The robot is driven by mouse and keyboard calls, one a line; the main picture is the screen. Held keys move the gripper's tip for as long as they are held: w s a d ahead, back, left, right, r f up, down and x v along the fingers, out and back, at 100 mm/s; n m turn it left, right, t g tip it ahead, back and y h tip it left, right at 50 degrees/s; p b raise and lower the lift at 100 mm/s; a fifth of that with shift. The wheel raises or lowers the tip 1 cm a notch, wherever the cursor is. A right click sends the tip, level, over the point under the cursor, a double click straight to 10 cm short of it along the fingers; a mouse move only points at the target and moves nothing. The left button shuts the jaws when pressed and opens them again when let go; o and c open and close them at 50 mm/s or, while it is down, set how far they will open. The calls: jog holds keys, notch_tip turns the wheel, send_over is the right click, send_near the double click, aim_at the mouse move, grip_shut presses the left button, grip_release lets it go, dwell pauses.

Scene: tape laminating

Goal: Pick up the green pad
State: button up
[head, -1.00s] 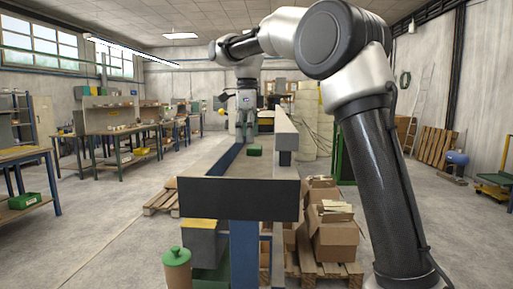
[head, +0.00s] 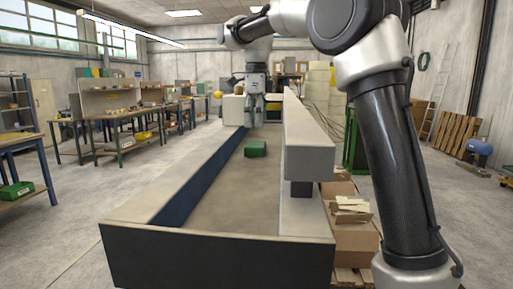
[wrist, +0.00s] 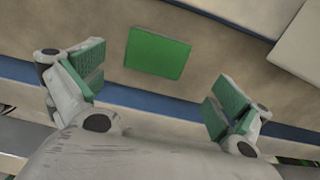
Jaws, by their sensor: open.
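The green pad (head: 255,149) lies flat on the brown bed of the long bench in the head view. In the wrist view the green pad (wrist: 157,53) lies just beyond the fingertips, a little left of the middle between them. My gripper (wrist: 152,88) is open and empty, with green-faced fingers spread wide. In the head view my gripper (head: 255,111) points down over the bench, farther back than the pad and apart from it.
The bench (head: 212,207) has a blue inner edge on the left and a raised beige beam (head: 309,150) on the right. Cardboard boxes (head: 352,232) stand on the floor at right. Worktables (head: 125,132) line the left side. The bed around the pad is clear.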

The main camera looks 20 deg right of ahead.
aim_at(256, 144)
jog(key=f, duration=0.6)
jog(key=shift+s+a+f, duration=0.2)
jog(key=c, duration=0.9)
